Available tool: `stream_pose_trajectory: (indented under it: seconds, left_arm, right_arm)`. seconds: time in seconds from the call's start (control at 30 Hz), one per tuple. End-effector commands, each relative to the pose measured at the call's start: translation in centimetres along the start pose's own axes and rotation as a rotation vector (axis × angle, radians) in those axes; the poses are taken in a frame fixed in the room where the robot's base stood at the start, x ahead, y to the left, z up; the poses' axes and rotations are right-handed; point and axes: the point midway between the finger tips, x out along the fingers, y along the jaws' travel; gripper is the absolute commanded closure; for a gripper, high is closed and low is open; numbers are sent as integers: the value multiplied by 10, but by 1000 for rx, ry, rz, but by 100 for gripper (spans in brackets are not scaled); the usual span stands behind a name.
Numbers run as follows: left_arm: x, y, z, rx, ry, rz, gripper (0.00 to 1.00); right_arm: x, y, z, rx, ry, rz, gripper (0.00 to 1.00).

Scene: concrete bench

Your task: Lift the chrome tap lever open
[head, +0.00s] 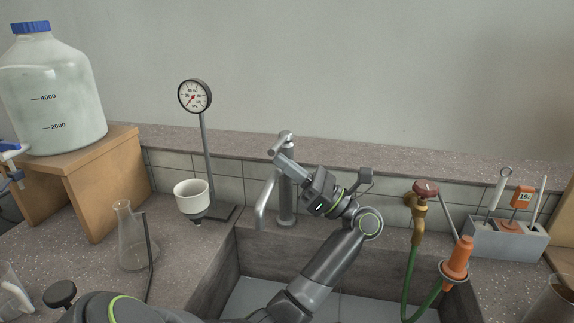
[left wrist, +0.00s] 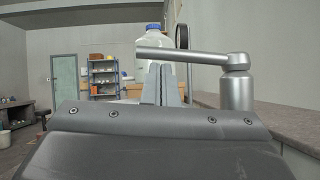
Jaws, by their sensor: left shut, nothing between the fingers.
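The chrome tap (head: 286,205) stands upright at the back edge of the sink, its spout bending down at the left. Its lever (head: 281,144) is on top of the column and points left and toward me. In the left wrist view the lever (left wrist: 190,54) runs nearly level from the column (left wrist: 238,92). My left gripper (head: 284,160) is shut and empty, with its fingertips right by the lever. In the left wrist view the fingers (left wrist: 161,75) reach up to the lever's underside near its free end; I cannot tell whether they touch. My right gripper is not in view.
The sink (head: 255,295) lies below my arm. A red-handled valve (head: 425,188) with a green hose is at the right, beside a grey tool holder (head: 505,240). A pressure gauge (head: 194,97) on a stand, a white funnel (head: 191,197) and a glass flask (head: 130,240) stand left.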

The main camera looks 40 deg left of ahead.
Motion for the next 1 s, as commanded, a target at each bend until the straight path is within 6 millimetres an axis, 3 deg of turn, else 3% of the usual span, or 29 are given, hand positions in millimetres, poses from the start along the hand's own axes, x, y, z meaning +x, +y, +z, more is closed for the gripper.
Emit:
stream_pose_trajectory:
  seconds: [0.2, 0.3, 0.73, 1.0]
  left_arm:
    - [1, 1, 2, 12, 0, -8, 100]
    - [2, 1, 4, 28, 0, -19, 100]
    - [5, 2, 7, 69, 0, -47, 100]
    - [10, 4, 16, 137, 1, -93, 100]
  right_arm:
    - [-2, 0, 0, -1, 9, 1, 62]
    - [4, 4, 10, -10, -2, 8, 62]
    - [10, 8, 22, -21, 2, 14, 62]
    - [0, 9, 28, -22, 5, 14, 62]
